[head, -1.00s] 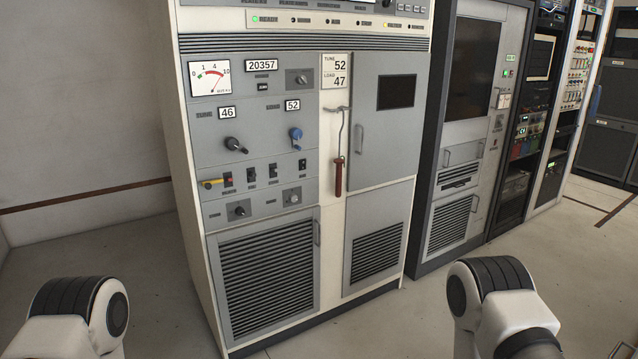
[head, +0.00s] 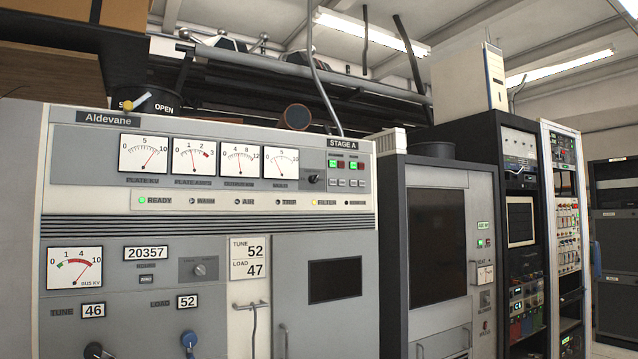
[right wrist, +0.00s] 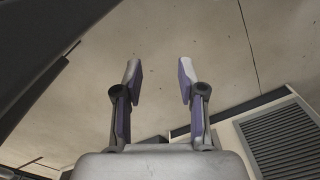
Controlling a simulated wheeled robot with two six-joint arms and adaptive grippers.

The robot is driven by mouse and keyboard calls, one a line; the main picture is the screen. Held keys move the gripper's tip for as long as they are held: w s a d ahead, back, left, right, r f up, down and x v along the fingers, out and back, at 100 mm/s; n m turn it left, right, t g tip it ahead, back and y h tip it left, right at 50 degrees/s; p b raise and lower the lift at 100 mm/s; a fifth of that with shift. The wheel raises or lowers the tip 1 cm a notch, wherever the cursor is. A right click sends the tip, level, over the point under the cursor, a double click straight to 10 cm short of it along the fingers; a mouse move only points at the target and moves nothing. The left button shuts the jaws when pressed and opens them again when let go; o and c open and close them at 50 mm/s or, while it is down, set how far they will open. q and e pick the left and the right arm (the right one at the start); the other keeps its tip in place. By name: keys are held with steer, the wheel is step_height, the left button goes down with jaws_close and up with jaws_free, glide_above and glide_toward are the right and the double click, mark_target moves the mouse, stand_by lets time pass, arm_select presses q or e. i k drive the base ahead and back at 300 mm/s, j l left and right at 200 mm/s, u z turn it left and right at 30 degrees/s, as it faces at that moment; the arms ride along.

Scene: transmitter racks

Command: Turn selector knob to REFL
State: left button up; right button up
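The pale transmitter cabinet marked Aldevane (head: 70,200) fills the left and middle of the head view. A small dark knob (head: 314,179) sits at the right end of its upper meter row, under the STAGE A plate. A grey knob on a square plate (head: 199,270) sits lower, right of the 20357 counter. No REFL marking is readable, so I cannot tell which knob carries it. My right gripper (right wrist: 159,84) shows in the right wrist view with its fingers apart and nothing between them, above the floor. My left gripper is in no current view.
Black TUNE knob (head: 98,350) and blue LOAD knob (head: 189,340) are at the lower picture edge. A hook (head: 250,305) is beside the grey door (head: 330,240). More racks (head: 435,240) stand to the right. A louvred panel (right wrist: 288,138) is right of my right gripper.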

mark_target(313, 178)
steer(key=i+j, duration=0.1)
steer(key=i, duration=0.55)
steer(key=i+j, duration=0.15)
steer(key=i, duration=0.5)
